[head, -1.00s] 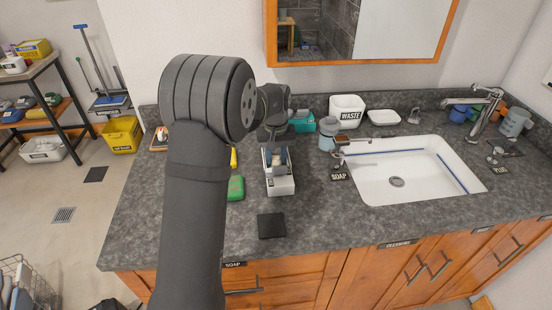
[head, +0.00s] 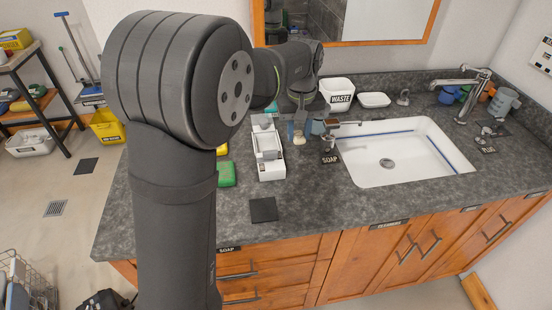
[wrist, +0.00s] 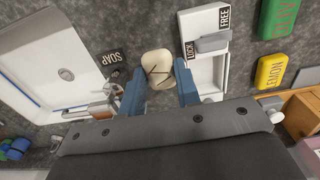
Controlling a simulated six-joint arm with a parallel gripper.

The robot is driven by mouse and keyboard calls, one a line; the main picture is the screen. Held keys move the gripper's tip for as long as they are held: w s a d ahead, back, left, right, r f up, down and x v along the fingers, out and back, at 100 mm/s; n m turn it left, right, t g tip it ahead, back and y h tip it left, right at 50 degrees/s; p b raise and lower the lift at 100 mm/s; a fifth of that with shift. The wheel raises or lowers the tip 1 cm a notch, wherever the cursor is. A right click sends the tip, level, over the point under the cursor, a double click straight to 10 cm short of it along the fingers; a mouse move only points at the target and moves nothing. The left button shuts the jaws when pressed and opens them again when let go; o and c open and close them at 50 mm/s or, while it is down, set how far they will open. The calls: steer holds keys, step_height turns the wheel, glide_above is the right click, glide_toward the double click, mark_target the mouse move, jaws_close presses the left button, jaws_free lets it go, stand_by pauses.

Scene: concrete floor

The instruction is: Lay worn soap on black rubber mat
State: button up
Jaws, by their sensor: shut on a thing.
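The worn soap (wrist: 157,64) is a cream, rounded piece with dark crack lines. My gripper (wrist: 160,82) is shut on it, with a blue finger on each side. In the head view my gripper (head: 300,130) holds the soap (head: 299,141) above the counter, between the white LOCK/FREE box and the sink. The black rubber mat (head: 263,209) is a small dark square lying bare near the counter's front edge, nearer the front than the box. The mat is not in the wrist view.
The white box (head: 268,172) stands just left of my gripper. Green (head: 226,174) and yellow soap packs lie left of it. The sink (head: 440,165), SOAP label (head: 329,159) and tap are to the right. The counter around the mat is clear.

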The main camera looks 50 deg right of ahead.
steer(key=s+a+n, duration=0.2)
steer(key=s+a, duration=0.4)
steer(key=a, duration=0.4)
steer(key=s+a+n, duration=0.2)
steer(key=s+a, duration=0.4)
steer(key=a, duration=0.3)
glide_above(263, 210)
step_height(263, 210, down, 7)
steer(key=shift+s+d+r, duration=0.1)
steer(key=shift+r, duration=0.1)
steer(key=shift+f, duration=2.1)
steer(key=shift+f, duration=0.15)
steer(key=o, duration=1)
steer(key=shift+c, duration=0.2)
